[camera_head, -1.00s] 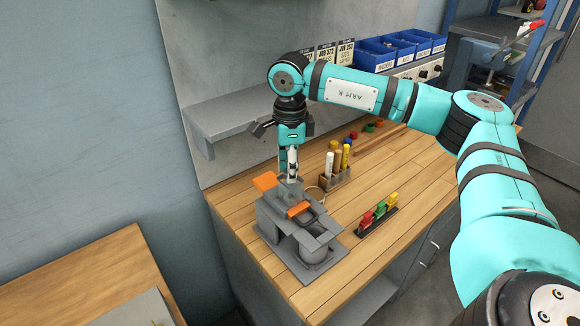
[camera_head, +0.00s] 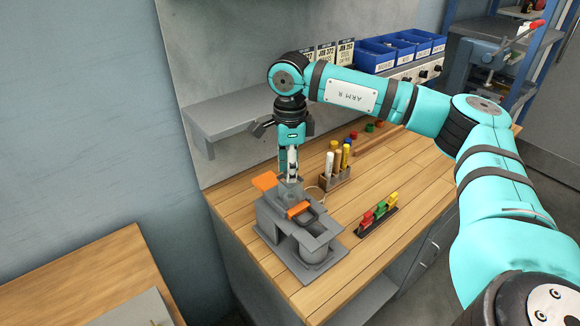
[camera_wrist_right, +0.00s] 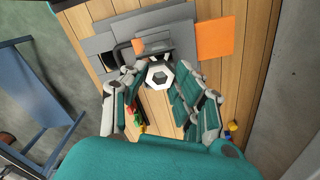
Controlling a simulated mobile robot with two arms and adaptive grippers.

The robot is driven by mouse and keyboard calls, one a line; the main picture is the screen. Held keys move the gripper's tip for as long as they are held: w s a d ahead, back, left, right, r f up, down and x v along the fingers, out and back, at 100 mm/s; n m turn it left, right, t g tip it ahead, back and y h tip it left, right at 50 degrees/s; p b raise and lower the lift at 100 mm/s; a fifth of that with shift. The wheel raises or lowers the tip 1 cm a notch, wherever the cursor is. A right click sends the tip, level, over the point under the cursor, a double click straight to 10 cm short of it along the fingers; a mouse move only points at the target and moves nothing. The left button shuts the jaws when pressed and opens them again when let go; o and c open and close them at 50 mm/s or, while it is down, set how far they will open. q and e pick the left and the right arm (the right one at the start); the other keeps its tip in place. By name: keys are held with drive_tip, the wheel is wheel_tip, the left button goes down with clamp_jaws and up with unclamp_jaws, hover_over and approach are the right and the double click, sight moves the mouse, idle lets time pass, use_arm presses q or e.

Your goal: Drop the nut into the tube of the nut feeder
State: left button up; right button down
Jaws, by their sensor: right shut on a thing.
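The nut (camera_wrist_right: 160,74) is a light metal hexagon with a dark hole, held between the fingertips of my right gripper (camera_wrist_right: 158,80) in the right wrist view. In the head view my right gripper (camera_head: 290,177) points down just above the back of the nut feeder (camera_head: 318,234), and the nut is too small to make out there. The nut feeder is a grey machine with orange parts; it also shows in the right wrist view (camera_wrist_right: 108,42). The tube's opening is hidden or cannot be told apart below the gripper. My left gripper is not in view.
A wooden rack (camera_head: 337,180) with upright markers stands close behind the feeder. A dark strip (camera_head: 375,222) with red, green and yellow pieces lies to its right. A grey shelf (camera_head: 225,113) is on the wall at left. Blue bins (camera_head: 372,57) stand at the back.

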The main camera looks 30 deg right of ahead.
drive_tip(key=shift+f+b, duration=0.3)
drive_tip(key=shift+f, duration=0.1)
idle(0.8)
idle(0.4)
drive_tip(key=c, duration=1.4)
unclamp_jaws()
drive_tip(key=shift+c, duration=0.2)
drive_tip(key=shift+o, duration=0.4)
drive_tip(key=shift+o, duration=0.8)
drive_tip(key=o, duration=0.8)
drive_tip(key=shift+r, duration=0.1)
